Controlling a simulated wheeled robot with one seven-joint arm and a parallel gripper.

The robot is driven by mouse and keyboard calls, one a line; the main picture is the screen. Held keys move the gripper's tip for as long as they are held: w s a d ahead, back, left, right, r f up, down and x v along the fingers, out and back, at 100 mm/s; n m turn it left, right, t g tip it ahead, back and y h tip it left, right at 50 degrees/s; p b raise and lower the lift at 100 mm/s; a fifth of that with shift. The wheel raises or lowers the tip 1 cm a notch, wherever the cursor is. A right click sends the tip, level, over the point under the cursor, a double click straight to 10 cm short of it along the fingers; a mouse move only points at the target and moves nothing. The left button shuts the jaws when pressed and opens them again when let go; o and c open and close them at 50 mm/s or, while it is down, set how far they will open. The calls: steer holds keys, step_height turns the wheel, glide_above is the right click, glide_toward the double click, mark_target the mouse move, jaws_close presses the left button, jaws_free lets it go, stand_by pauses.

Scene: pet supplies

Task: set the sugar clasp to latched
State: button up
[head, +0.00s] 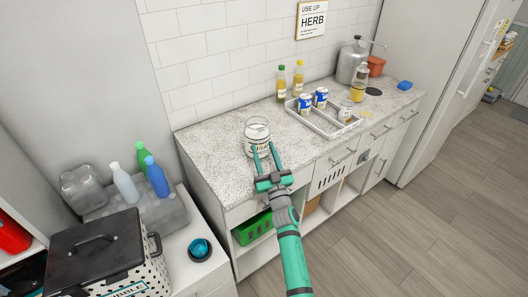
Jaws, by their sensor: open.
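A clear glass jar (257,129) with a pale lid and a light label stands upright on the speckled counter (220,135). It appears to be the sugar jar, but the label is too small and partly covered to read. Its clasp is too small to make out, so I cannot tell whether it is latched. My gripper (263,147) is open, with its two green fingers pointing at the jar's front. The fingers overlap the jar's lower part in the picture; I cannot tell whether they touch it.
Right of the jar, a divided tray (325,123) holds cans and a small jar. Two bottles (298,76) stand behind it, and a metal canister (352,62) stands farther right. The counter left of the jar is clear. A dotted bin (108,258) stands at lower left.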

steer(key=shift+c, duration=0.7)
steer(key=c, duration=0.9)
